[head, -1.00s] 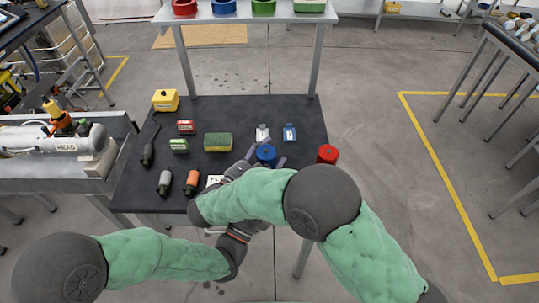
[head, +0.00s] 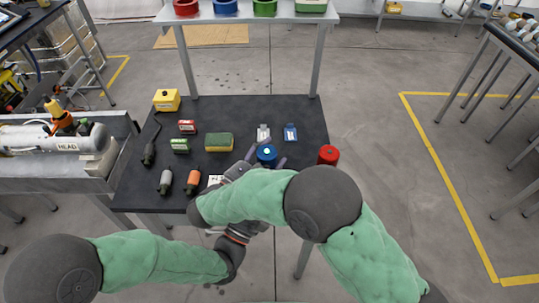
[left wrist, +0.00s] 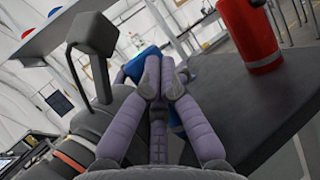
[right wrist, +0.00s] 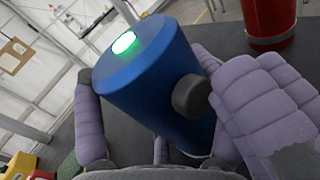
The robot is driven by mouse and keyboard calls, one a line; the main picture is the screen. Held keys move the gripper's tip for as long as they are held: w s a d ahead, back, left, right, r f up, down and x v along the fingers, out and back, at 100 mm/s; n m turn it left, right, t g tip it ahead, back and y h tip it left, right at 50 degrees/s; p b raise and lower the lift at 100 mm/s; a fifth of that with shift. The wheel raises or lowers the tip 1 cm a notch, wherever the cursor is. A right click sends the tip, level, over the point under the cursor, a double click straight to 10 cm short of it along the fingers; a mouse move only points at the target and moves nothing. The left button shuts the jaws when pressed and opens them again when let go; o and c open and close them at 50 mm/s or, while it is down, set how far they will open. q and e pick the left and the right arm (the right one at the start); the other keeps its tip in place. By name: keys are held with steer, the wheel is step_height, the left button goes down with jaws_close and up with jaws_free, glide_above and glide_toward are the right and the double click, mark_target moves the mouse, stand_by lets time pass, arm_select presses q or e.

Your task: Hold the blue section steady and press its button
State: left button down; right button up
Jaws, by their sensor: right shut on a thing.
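The blue section (head: 266,154) is an upright cylinder near the table's front right. In the right wrist view the blue section (right wrist: 150,85) has a lit green light (right wrist: 124,42) on its top and a dark grey round knob (right wrist: 190,96) on its side. My right gripper (head: 267,161) is shut on it, fingers on both sides. In the left wrist view my left gripper (left wrist: 162,78) has its fingers close together, in front of the blue section (left wrist: 140,62). Whether they touch it I cannot tell.
A red cylinder (head: 328,155) stands right of the blue section at the table edge. Two small tagged items lie behind it. My forearms cross at the front.

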arm_select(q)
steer(key=shift+w+a+r+t, duration=0.25)
steer(key=shift+a+r+t, duration=0.15)
steer(key=shift+r, duration=0.15)
arm_select(e)
steer(key=shift+s+d+f, duration=0.1)
steer(key=shift+d+f, duration=0.2)
steer(key=shift+f, duration=0.15)
arm_select(q)
steer(key=s, duration=0.6)
steer(key=shift+s+d+f, duration=0.2)
steer(key=shift+d+f, duration=0.1)
steer(key=shift+f, duration=0.05)
arm_select(e)
steer(key=shift+a+r, duration=0.1)
steer(key=o, duration=1.7)
steer(key=shift+a+r, duration=0.1)
steer(key=shift+r, duration=0.05)
steer(key=v, duration=0.7)
steer(key=shift+s+a, duration=0.15)
